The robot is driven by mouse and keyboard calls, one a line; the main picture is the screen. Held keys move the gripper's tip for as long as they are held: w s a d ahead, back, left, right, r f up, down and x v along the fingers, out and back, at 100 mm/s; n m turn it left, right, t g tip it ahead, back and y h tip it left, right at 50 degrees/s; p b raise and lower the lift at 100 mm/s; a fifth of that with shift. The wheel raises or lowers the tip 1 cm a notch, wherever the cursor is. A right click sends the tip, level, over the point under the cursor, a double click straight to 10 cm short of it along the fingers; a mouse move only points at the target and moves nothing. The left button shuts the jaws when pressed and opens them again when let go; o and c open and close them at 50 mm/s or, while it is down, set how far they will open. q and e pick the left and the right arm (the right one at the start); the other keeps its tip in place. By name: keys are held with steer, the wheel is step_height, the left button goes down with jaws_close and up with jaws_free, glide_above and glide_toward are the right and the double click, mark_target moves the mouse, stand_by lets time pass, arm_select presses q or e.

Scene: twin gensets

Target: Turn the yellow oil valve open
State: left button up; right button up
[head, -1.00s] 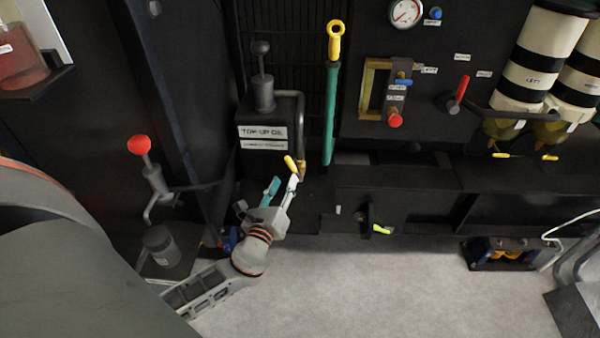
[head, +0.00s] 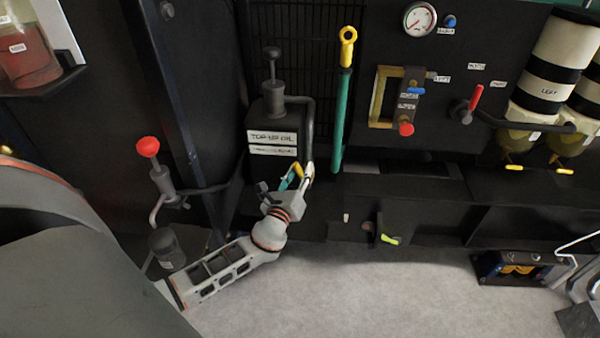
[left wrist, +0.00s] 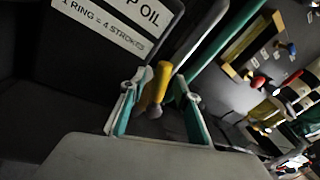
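In the left wrist view the yellow handle (left wrist: 157,84) stands tilted between the two fingers. My left gripper (head: 299,174) is at the handle, with one finger on each side of it. In the left wrist view the left gripper (left wrist: 161,92) looks open, with teal pads apart and a gap showing beside the handle. The left finger looks nearer to the handle; contact cannot be told. My right gripper is in neither view.
A green bar with a yellow top (head: 342,110) stands just right of the tank. A red-knobbed pump (head: 158,172) is at the left. A low black ledge (head: 430,208) with a yellow-green lever (head: 389,239) runs right. The grey floor (head: 370,295) is clear in front.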

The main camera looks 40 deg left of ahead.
arm_select(q)
jaws_close()
steer(key=shift+w+d+r+p, duration=0.1)
steer(key=shift+r+p, duration=0.35)
steer(key=shift+p, duration=0.05)
steer(key=shift+w+d+r+m+p, duration=0.15)
steer(key=shift+r+m+p, duration=0.2)
steer(key=shift+m+p, duration=0.2)
steer(key=shift+w+d+r+m+p, duration=0.15)
steer(key=shift+m+p, duration=0.2)
steer(key=shift+p, duration=0.25)
steer(key=shift+d+m+p, duration=0.15)
steer(key=shift+m+p, duration=0.25)
steer(key=shift+p, duration=0.1)
steer(key=shift+w+d+f+m+g+p, duration=0.2)
steer(key=shift+d+m+g+p, duration=0.15)
steer(key=shift+m+p, duration=0.4)
steer(key=shift+f+m+p, duration=0.25)
steer(key=shift+f+p, duration=0.05)
steer(key=shift+f, duration=0.2)
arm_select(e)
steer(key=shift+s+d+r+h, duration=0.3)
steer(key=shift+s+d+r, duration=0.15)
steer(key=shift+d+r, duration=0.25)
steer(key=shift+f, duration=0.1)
